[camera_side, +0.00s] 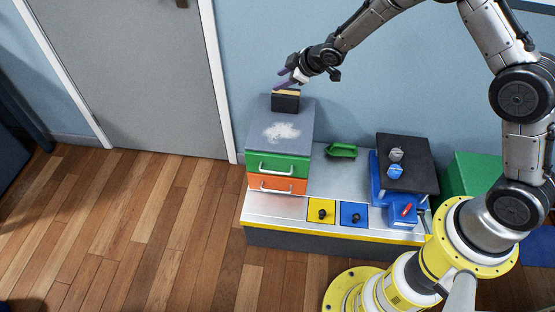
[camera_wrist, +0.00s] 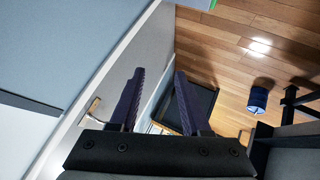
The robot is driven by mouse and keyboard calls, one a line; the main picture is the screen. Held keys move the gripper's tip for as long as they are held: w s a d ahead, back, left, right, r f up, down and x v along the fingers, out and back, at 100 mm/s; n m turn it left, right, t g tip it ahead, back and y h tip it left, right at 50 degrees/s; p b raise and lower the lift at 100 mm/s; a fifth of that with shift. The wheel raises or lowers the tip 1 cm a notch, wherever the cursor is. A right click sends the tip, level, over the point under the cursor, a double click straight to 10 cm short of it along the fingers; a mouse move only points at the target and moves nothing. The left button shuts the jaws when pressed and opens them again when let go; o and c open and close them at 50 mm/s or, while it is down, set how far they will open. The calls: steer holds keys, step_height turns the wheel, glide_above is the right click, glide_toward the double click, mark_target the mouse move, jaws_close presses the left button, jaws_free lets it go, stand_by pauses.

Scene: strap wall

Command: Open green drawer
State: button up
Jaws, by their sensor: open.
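The green drawer (camera_side: 279,167) is the upper drawer of a small grey-topped cabinet, with a pale bar handle on its front. It looks shut. An orange drawer (camera_side: 277,184) with a similar handle sits below it and also looks shut. My gripper (camera_side: 281,80) is above the back of the cabinet top, close over a dark block (camera_side: 285,102) with a tan upper edge. In the wrist view, the two purple fingers of my gripper (camera_wrist: 156,90) are spread apart with nothing between them. The green drawer cannot be made out in the wrist view.
White powder (camera_side: 282,131) lies on the cabinet top (camera_side: 300,117). The floor before the drawers is clear.

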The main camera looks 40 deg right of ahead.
step_height(320, 180, down, 12)
steer(key=s+a+g, duration=0.1)
steer(key=g, duration=0.3)
glide_toward(278, 173)
steer(key=shift+n, duration=0.3)
steer(key=x, duration=0.8)
steer(key=shift+w+a+r, duration=0.15)
steer(key=shift+w, duration=0.3)
jaws_close()
